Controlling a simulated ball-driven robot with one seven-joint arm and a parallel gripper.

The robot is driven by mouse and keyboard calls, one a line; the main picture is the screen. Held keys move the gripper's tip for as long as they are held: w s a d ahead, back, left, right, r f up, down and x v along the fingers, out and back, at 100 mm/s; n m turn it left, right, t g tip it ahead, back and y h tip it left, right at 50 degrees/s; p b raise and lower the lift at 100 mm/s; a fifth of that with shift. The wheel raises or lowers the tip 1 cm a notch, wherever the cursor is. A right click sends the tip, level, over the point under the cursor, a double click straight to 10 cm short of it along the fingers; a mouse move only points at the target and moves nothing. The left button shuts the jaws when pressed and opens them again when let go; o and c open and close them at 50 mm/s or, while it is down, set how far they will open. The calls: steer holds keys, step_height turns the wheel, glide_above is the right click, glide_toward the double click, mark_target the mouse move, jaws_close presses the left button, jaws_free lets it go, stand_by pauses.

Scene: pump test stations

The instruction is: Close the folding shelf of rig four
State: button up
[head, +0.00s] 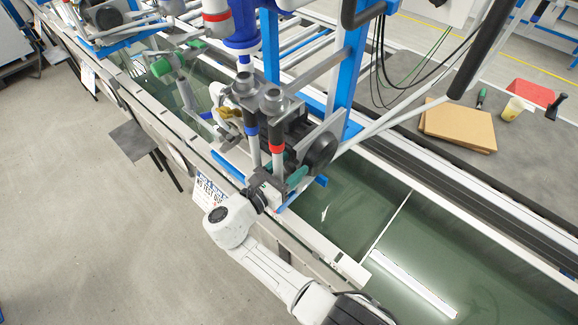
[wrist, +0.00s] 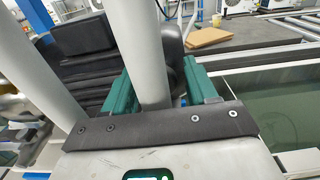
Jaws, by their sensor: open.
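A dark grey flat plate (head: 130,141) with dark legs or brackets sticks out from the outer side of the long tank in the head view. It looks like a folding shelf standing open, but I cannot read which rig it belongs to. My gripper (head: 280,180) is well to the right of it, at the pump rig's two upright pipes. In the wrist view my gripper (wrist: 160,88) is open, with green fingers on either side of a grey pipe (wrist: 151,45). I cannot tell whether they touch it. A second pipe (wrist: 38,65) stands left of the fingers.
The water tank (head: 350,215) runs under the rigs. A black motor (head: 320,150) and blue frame post (head: 350,70) stand close by my gripper. A sign (head: 210,190) hangs on the tank side. A brown board (head: 460,125) lies on the far bench. The left floor is clear.

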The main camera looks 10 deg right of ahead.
steer(key=b+v, duration=0.2)
steer(key=v, duration=0.8)
steer(key=shift+s+a, duration=0.2)
steer(key=shift+a, duration=0.15)
steer(key=s+d+f+m+g+y, duration=0.2)
steer(key=s+d+f+m+g, duration=0.1)
steer(key=d, duration=0.3)
steer(key=s+d+f+m+g+y, duration=0.2)
steer(key=s+d+f+m+g, duration=0.1)
steer(key=s+d+f+m, duration=0.2)
steer(key=s+d+f+m+g+y, duration=0.2)
steer(key=s+d+f+m+g, duration=0.1)
steer(key=d, duration=0.5)
steer(key=shift+s+f+m, duration=0.75)
steer(key=shift+f+m, duration=0.05)
steer(key=shift+f, duration=0.25)
steer(key=s+d+r+m+y, duration=0.1)
steer(key=s+d+m+y, duration=0.2)
steer(key=s+m, duration=0.3)
steer(key=s+d+r+m+y, duration=0.2)
steer(key=s+d+m+y, duration=0.2)
steer(key=s+m, duration=0.3)
steer(key=s+y, duration=0.1)
steer(key=s, duration=0.3)
steer(key=shift+s+d+r+g, duration=0.25)
steer(key=shift+s+g, duration=0.05)
